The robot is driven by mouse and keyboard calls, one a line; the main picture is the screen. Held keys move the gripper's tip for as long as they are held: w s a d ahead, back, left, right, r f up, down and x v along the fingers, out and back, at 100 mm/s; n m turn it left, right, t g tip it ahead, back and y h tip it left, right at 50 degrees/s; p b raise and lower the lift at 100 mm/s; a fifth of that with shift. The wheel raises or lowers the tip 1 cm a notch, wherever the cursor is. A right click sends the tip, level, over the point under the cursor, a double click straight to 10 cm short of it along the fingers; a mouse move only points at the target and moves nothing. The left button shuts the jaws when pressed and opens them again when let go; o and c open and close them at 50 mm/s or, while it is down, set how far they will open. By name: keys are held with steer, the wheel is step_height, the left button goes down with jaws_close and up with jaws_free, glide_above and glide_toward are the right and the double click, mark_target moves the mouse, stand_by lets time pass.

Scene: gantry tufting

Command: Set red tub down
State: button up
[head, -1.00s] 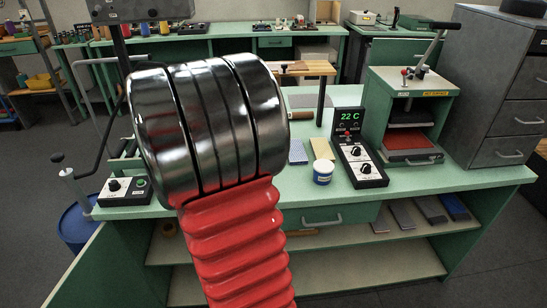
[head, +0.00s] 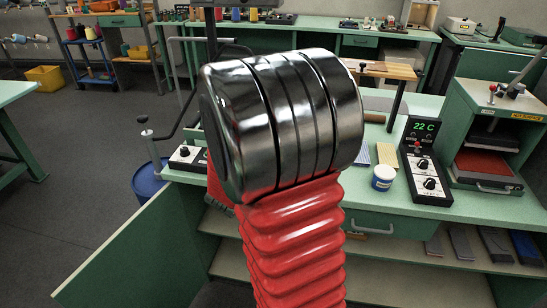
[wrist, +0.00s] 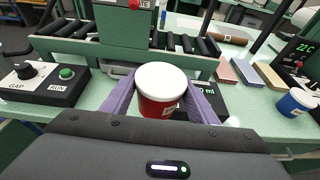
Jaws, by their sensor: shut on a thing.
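The red tub (wrist: 158,104) with a white lid (wrist: 161,77) shows in the wrist view, upright between the two purple fingers of my gripper (wrist: 160,100). The fingers are shut on its sides. Its base is hidden behind the gripper body, so I cannot tell whether it touches the bench. In the head view, my own arm hides the gripper and the tub.
A black control box (wrist: 40,84) with a knob and green button stands left of the tub. A black unit with green digits (wrist: 206,91) is close at its right. Rollers (wrist: 188,43) lie behind. A blue-and-white tub (head: 383,178) stands further right.

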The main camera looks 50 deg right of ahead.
steer(key=w+a+f+n+t+y, duration=0.1)
steer(key=w+a+n+t+y, duration=0.1)
steer(key=a, duration=0.9)
steer(key=w+a+f+n+t+y, duration=0.1)
steer(key=w+a+n+t+y, duration=0.1)
steer(key=a, duration=1)
steer(key=w+a+f+n+t+y, duration=0.1)
steer(key=w+a+n+t+y, duration=0.1)
steer(key=w+a+n+y, duration=0.2)
steer(key=w+a, duration=0.3)
steer(key=a, duration=0.4)
steer(key=shift+a+n+t, duration=0.25)
steer(key=shift+n+t, duration=0.05)
steer(key=shift+n, duration=0.1)
steer(key=shift+s, duration=0.1)
